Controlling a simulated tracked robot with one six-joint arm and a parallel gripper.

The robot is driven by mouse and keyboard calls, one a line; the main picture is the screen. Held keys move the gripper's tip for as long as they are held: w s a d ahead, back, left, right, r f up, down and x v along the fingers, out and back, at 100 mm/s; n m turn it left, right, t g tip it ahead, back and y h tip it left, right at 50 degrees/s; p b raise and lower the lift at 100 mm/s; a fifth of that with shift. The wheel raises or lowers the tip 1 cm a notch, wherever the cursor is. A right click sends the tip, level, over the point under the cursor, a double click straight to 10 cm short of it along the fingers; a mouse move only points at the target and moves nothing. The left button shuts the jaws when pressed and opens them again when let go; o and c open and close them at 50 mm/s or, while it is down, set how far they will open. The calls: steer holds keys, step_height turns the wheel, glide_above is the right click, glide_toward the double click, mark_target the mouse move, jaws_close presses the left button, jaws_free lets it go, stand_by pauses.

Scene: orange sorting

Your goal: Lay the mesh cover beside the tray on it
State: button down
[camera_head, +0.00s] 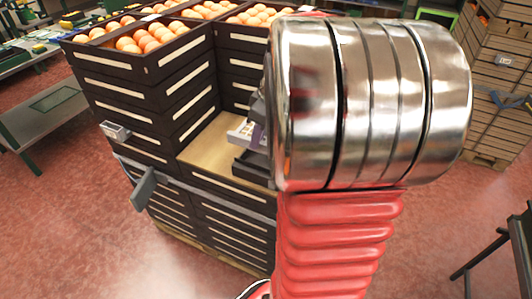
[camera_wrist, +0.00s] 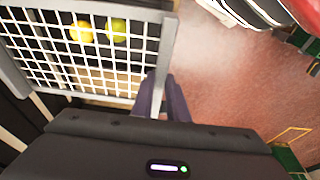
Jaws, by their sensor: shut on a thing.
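The mesh cover (camera_wrist: 166,50) has a light grey frame and a white grid, and it fills the upper left of the wrist view. My gripper (camera_wrist: 163,88) is shut on the cover's right frame bar, with its dark purple fingers at that edge. Whether the cover touches anything underneath is unclear. In the head view a dark tray (camera_head: 252,167) sits on the plywood top, partly hidden by my arm. A small white and grey piece (camera_head: 240,131) shows just above it; I cannot tell what it is.
Dark stacked crates (camera_head: 140,95) with oranges (camera_head: 150,37) on top rise around the plywood surface (camera_head: 208,150) at its left and back. A green-legged table (camera_head: 50,108) stands at the left. Wooden crates (camera_head: 495,90) stand at the right. Red floor is open between.

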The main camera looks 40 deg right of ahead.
mark_target(259, 149)
step_height(259, 149, down, 5)
stand_by(0.4)
steer(key=shift+f, duration=2.25)
steer(key=c, duration=1.7)
jaws_free()
steer(key=shift+c, duration=0.2)
steer(key=shift+r, duration=0.1)
